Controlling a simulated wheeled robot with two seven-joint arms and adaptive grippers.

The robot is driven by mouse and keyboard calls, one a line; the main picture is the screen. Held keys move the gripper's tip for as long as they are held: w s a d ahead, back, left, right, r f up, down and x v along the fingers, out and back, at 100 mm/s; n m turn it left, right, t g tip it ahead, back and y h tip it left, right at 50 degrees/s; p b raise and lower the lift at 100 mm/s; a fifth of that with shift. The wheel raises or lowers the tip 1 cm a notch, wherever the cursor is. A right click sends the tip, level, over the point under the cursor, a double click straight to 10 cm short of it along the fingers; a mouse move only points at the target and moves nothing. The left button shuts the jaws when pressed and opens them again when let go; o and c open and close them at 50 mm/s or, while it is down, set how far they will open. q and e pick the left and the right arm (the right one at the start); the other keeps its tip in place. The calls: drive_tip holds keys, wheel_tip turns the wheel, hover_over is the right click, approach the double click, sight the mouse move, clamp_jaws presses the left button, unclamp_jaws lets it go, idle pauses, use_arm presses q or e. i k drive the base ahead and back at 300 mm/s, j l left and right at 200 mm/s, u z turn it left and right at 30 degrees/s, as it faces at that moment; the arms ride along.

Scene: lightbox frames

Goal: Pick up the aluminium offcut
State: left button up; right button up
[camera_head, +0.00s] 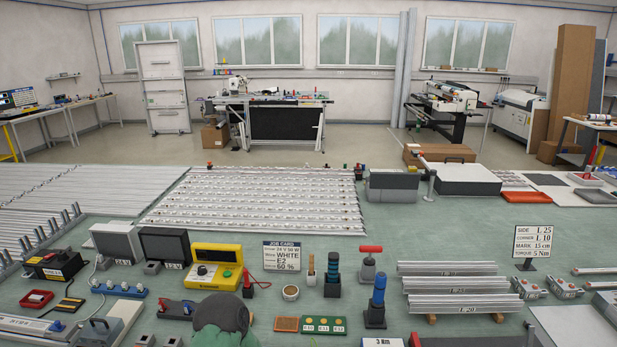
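I cannot single out one piece as the aluminium offcut. Silvery aluminium bars lie in short stacks right of centre on the green bench: a back stack (447,268), a middle stack (455,285) and a front stack (458,304) marked L 20. More bar ends (590,270) show at the right edge. Neither of my grippers can be made out in the head view.
A green bench (330,240) fills the foreground. A job card (282,256), a yellow instrument (215,266), upright tools such as a blue-handled one (378,292), and a dark green rounded object (222,318) crowd the front. Long light strips (255,200) lie behind.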

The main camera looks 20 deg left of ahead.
sight(33, 298)
drive_tip(key=k+j, duration=0.15)
drive_tip(key=j, duration=0.55)
drive_tip(key=k+j+u, duration=0.15)
drive_tip(key=j, duration=1.25)
drive_tip(key=k+j+u, duration=0.15)
drive_tip(key=j, duration=1.25)
drive_tip(key=i+j+u, duration=0.1)
drive_tip(key=j, duration=0.5)
drive_tip(key=i+j+u, duration=0.1)
drive_tip(key=j, duration=0.55)
drive_tip(key=i+j, duration=0.1)
drive_tip(key=j, duration=0.5)
drive_tip(key=k+u, duration=0.1)
drive_tip(key=u, duration=0.3)
